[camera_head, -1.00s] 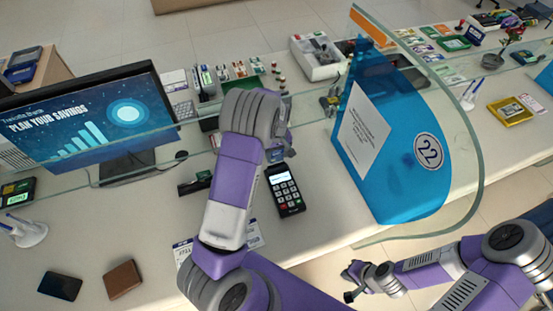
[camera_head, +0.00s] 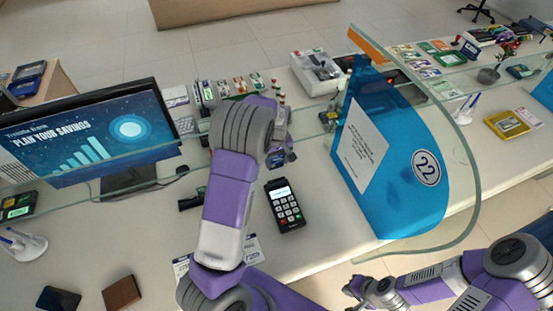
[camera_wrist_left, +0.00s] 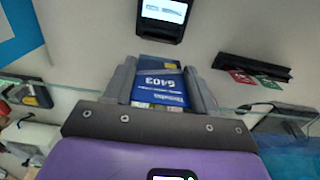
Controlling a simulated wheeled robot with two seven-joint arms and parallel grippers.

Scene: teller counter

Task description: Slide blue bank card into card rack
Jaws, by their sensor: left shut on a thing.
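The blue bank card (camera_wrist_left: 160,88) is held between the two fingers of my left gripper (camera_wrist_left: 162,85) in the left wrist view. Its printed face shows "6403". In the head view my left gripper (camera_head: 280,155) hangs above the counter, behind the card terminal; the card cannot be made out there. The black card rack (camera_wrist_left: 250,69) lies to the right in the wrist view, apart from the card, with a red and a green card in it. In the head view the rack (camera_head: 188,203) is partly hidden by my left arm. My right gripper (camera_head: 350,296) is low at the right, empty, fingers apart.
The card terminal (camera_head: 286,205) stands on the counter close to the left gripper. A clear glass screen with a blue "22" panel (camera_head: 400,175) stands to the right. A monitor (camera_head: 90,140) is at the left. Wallets (camera_head: 122,292) lie at the front left.

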